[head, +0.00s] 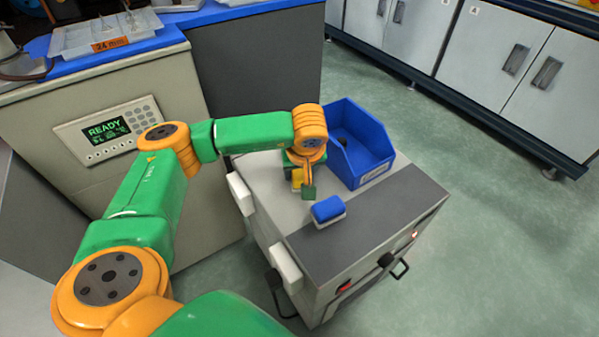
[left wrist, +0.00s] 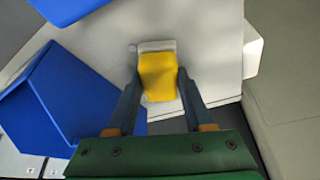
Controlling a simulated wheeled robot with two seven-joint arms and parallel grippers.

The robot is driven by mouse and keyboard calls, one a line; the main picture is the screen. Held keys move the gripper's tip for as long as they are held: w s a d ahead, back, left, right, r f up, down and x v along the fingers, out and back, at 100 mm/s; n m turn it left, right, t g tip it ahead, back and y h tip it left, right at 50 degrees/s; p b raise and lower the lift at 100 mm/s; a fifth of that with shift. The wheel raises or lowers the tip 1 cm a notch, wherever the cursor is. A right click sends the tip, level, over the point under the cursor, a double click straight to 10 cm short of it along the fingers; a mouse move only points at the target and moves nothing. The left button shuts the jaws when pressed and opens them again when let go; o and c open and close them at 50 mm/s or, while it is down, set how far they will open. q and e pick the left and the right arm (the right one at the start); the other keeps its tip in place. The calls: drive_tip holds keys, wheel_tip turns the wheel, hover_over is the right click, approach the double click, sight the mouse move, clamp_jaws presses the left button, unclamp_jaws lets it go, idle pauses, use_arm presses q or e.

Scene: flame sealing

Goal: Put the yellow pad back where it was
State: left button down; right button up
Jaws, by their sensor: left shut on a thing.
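The yellow pad (head: 297,178) shows as a small yellow patch by my left gripper (head: 305,187), over the light top of the grey cart (head: 267,178). In the left wrist view the yellow pad (left wrist: 158,77) with a pale edge lies between the two fingers of my left gripper (left wrist: 158,82), which is shut on it. I cannot tell whether the pad touches the cart top. A blue pad with a white base (head: 328,209) sits on the cart, nearer the dark grey strip. My right gripper is not in view.
An open blue bin (head: 376,172) stands on the cart just right of my left gripper; it fills the left of the wrist view (left wrist: 55,100). A cabinet with a READY display (head: 105,129) stands left of the cart. Open floor (head: 480,200) lies to the right.

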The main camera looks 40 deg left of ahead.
use_arm(q)
drive_tip(key=shift+f, duration=0.1)
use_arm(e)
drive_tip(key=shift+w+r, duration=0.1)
use_arm(q)
drive_tip(key=shift+c, duration=1.5)
unclamp_jaws()
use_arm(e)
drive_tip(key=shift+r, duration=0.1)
use_arm(q)
drive_tip(key=p+v, duration=0.3)
drive_tip(key=v, duration=0.9)
drive_tip(key=shift+r, duration=0.2)
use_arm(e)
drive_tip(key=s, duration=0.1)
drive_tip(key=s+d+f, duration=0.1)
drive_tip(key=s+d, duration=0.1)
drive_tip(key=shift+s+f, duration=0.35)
